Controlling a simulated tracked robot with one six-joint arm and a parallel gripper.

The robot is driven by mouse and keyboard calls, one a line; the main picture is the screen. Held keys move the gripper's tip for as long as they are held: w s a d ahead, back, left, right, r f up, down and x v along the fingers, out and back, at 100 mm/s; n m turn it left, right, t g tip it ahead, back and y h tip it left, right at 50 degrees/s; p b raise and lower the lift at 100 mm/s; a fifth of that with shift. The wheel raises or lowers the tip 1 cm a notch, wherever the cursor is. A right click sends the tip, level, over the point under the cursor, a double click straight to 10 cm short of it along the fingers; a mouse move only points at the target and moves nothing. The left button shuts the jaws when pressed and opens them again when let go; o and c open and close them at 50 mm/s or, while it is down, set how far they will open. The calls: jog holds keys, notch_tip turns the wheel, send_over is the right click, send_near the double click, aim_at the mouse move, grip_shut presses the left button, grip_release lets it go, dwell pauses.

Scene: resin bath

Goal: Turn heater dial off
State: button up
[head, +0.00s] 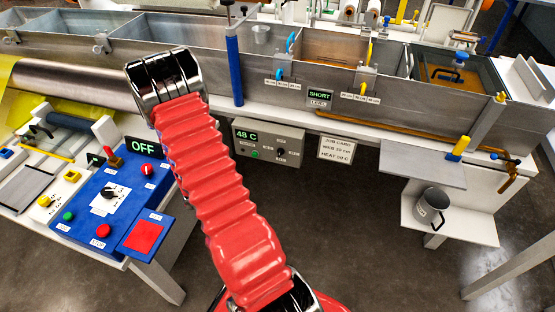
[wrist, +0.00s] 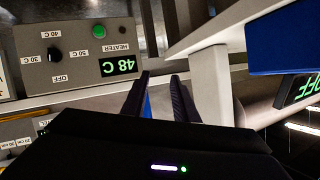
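The heater box (head: 268,140) is a grey panel hung under the front of the steel bath in the head view. Its display (head: 246,135) reads 48 C. A black dial (head: 281,152) sits among small labels at the right of the panel. In the wrist view the panel appears upside down, with the dial (wrist: 54,54) at upper left between labels for temperatures and OFF. I cannot tell its exact setting. My gripper (wrist: 160,83) is open and empty, its two dark fingers apart and off the dial's side. The gripper itself does not show in the head view.
A green light (wrist: 97,30) is on the heater panel. A blue control panel (head: 105,207) with an OFF display and red and green buttons stands at left. A job card (head: 336,149) hangs right of the heater. A mug (head: 431,207) stands on the right shelf.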

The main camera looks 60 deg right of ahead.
aim_at(279, 155)
jog(key=s+d+f+g+h, duration=0.1)
jog(key=s+f+h, duration=0.1)
jog(key=s, duration=0.4)
jog(key=s+d+f+m+g+h, duration=0.1)
jog(key=s+f+h, duration=0.1)
jog(key=s+f, duration=0.3)
jog(key=s+d+f+m+g+h, duration=0.1)
jog(key=s+d+f+g, duration=0.1)
jog(key=s, duration=0.6)
jog(key=shift+s+f+h, duration=0.3)
jog(key=shift+f+h, duration=0.1)
jog(key=shift+f, duration=0.3)
jog(key=d, duration=0.4)
jog(key=w+d, duration=0.1)
jog(key=d, duration=0.4)
jog(key=w+d, duration=0.1)
jog(key=d, duration=0.3)
jog(key=shift+w+d, duration=0.1)
jog(key=shift+d, duration=0.2)
jog(key=shift+c, duration=0.7)
grip_shut()
